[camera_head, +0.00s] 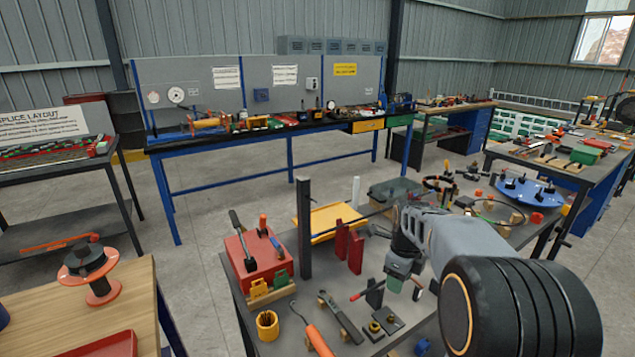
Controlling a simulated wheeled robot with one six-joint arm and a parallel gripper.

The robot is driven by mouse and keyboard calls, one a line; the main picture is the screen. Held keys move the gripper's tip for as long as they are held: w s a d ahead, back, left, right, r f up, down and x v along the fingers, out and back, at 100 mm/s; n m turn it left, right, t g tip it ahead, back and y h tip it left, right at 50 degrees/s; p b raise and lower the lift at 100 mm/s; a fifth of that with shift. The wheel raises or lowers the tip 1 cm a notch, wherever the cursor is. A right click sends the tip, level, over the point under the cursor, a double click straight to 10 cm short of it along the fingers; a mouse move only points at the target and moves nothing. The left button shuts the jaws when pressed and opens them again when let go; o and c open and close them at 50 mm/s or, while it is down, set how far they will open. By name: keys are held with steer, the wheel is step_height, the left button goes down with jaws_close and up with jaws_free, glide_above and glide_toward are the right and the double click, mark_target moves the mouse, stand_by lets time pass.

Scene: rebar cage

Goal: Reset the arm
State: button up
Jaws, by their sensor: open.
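My arm reaches in from the lower right, with a large black round joint in front and a grey link running up and left. My gripper (399,279) hangs at the end of that link, pointing down over the grey work table (272,338). It is open, and I see nothing held in it. Its fingertips are small and partly mixed with dark items behind them, so I cannot tell their exact height above the table. The arm hides part of the table's right side.
Near my gripper stand red plates (356,252), a dark upright post (304,228) and a red block (254,257) with tools. An orange-handled tool (318,341) and a yellow cup (267,325) lie in front. A blue round plate (530,192) is at the right.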

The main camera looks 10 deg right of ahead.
steer(key=s+a+r+n+t+p, duration=0.1)
steer(key=s+a+n, duration=0.3)
steer(key=s+n, duration=0.4)
steer(key=s+a+r+n+t+p, duration=0.2)
steer(key=s+n, duration=0.6)
steer(key=n, duration=1.1)
steer(key=a+r, duration=0.2)
steer(key=a, duration=0.1)
steer(key=shift+s+a+n+t, duration=0.15)
steer(key=shift+a+n+t, duration=0.1)
steer(key=shift+n+t, duration=0.05)
